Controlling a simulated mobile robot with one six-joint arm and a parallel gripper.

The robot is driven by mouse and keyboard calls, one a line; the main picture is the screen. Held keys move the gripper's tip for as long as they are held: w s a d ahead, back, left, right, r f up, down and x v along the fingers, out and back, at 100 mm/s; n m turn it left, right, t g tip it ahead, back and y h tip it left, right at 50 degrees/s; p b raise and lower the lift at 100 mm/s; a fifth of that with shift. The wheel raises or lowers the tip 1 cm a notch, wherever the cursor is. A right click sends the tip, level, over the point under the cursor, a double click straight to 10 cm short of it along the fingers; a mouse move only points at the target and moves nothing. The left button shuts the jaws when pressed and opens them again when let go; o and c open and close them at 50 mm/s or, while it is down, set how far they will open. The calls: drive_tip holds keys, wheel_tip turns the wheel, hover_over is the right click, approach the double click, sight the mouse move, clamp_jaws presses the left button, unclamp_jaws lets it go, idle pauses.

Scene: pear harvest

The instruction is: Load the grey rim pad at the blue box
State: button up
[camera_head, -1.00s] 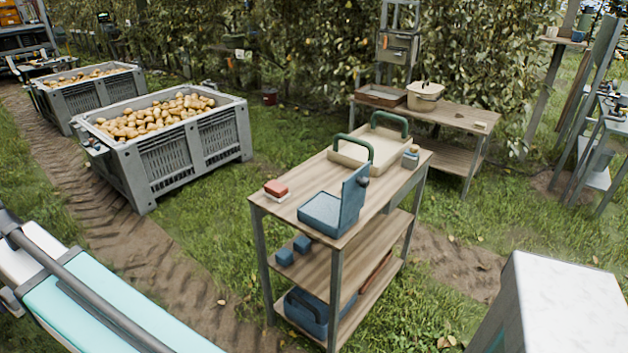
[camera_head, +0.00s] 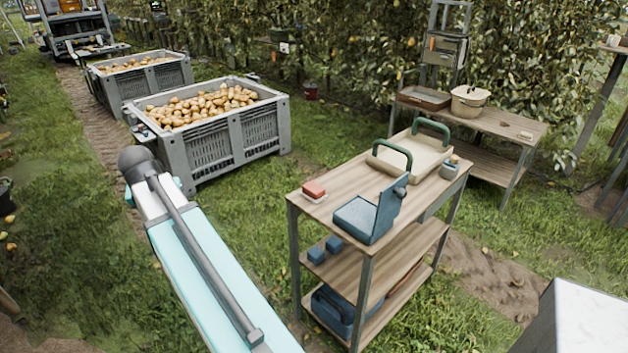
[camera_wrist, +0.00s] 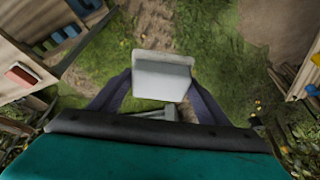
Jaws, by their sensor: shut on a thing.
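In the wrist view my gripper (camera_wrist: 159,92) has its two dark fingers closed on the sides of a light grey slab, which looks like the grey rim pad (camera_wrist: 162,76). The pad is held out in front of the gripper, above grass and soil. In the head view the blue box (camera_head: 362,219) sits on the top of a wooden cart with its lid standing upright. The inside of the box is hard to make out. My gripper and the pad are outside the head view.
The cart (camera_head: 318,205) also bears a red block (camera_head: 314,189) and a cream tray (camera_head: 425,154) with green handles. Small blue blocks (camera_head: 317,254) lie on its middle shelf. Grey bins (camera_head: 226,146) of pears stand at the left, with grass between. A pale block (camera_head: 588,318) is at the lower right.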

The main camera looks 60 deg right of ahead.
drive_tip(key=s+d+m+g+p, duration=0.15)
drive_tip(key=s+d+m, duration=0.3)
drive_tip(key=d, duration=0.45)
drive_tip(key=s+d+m+g+h+p, duration=0.1)
drive_tip(key=s+d+m+p, duration=0.15)
drive_tip(key=s+d, duration=0.5)
drive_tip(key=s+d+m+g+p, duration=0.15)
drive_tip(key=s+d+m, duration=0.25)
drive_tip(key=d, duration=0.6)
drive_tip(key=s+d+m+g+y+p, duration=0.1)
drive_tip(key=s+d+m, duration=0.4)
drive_tip(key=s, duration=0.7)
drive_tip(key=s+d+f+m+g+y+p, duration=0.1)
drive_tip(key=s+d+m, duration=0.4)
drive_tip(key=s+d, duration=0.5)
drive_tip(key=s+g+p, duration=0.1)
drive_tip(key=s+p, duration=0.1)
drive_tip(key=s, duration=0.1)
drive_tip(key=shift+s+d+f, duration=0.15)
drive_tip(key=shift+s+f, duration=0.1)
drive_tip(key=shift+f, duration=0.15)
drive_tip(key=shift+f+b, duration=1.15)
drive_tip(key=shift+f, duration=1.7)
drive_tip(key=shift+f+b, duration=0.55)
drive_tip(key=shift+f, duration=0.05)
